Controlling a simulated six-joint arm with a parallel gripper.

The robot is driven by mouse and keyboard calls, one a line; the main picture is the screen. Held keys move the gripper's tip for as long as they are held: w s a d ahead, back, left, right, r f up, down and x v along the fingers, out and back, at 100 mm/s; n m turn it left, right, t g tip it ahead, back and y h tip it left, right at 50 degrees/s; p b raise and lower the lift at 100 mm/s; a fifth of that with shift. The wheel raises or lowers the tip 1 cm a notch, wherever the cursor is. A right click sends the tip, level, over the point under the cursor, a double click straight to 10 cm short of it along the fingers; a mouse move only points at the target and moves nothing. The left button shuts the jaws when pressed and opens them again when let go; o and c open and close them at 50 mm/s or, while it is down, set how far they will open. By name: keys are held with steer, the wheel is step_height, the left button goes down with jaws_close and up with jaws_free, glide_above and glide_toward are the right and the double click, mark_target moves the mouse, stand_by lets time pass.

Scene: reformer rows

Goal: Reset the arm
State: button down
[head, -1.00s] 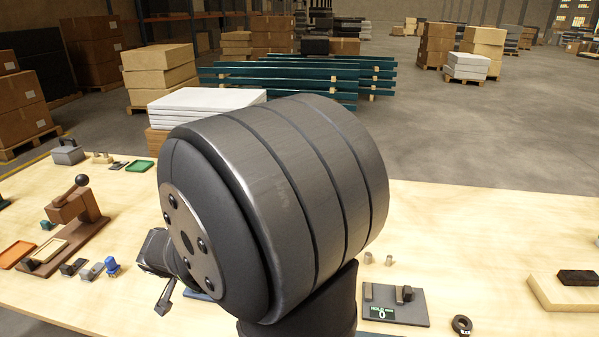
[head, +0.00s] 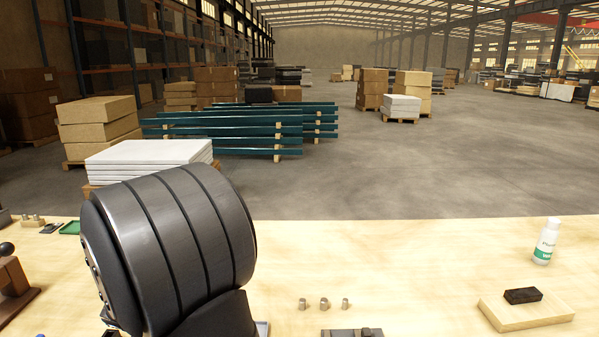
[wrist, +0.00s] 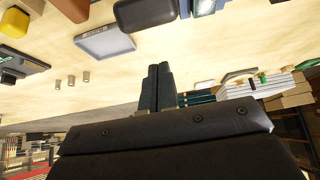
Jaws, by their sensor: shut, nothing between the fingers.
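In the wrist view my gripper (wrist: 158,72) shows its two dark fingers side by side, closed together with nothing between them. It is apart from the objects on the pale wooden table (wrist: 215,45), which fills the upper part of that view. In the head view, a large dark ribbed link of my own arm stands at the lower left over the table (head: 415,260). My gripper is hidden or out of frame there.
In the head view, several small metal cylinders (head: 323,303) stand right of my arm. A black block (head: 522,295) lies on a wooden board (head: 530,315), with a white bottle (head: 545,242) behind it. A brown lever device (head: 12,290) is at the left edge. The middle right tabletop is clear.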

steer(key=shift+r, duration=0.1)
steer(key=shift+w+r, duration=0.15)
steer(key=shift+r, duration=0.2)
steer(key=s+r, duration=0.2)
steer(key=s, duration=0.7)
steer(key=w, duration=0.9)
step_height(320, 180, down, 4)
steer(key=shift+s+f, duration=0.15)
steer(key=w+f+g, duration=0.1)
steer(key=w+g, duration=0.1)
steer(key=w, duration=1)
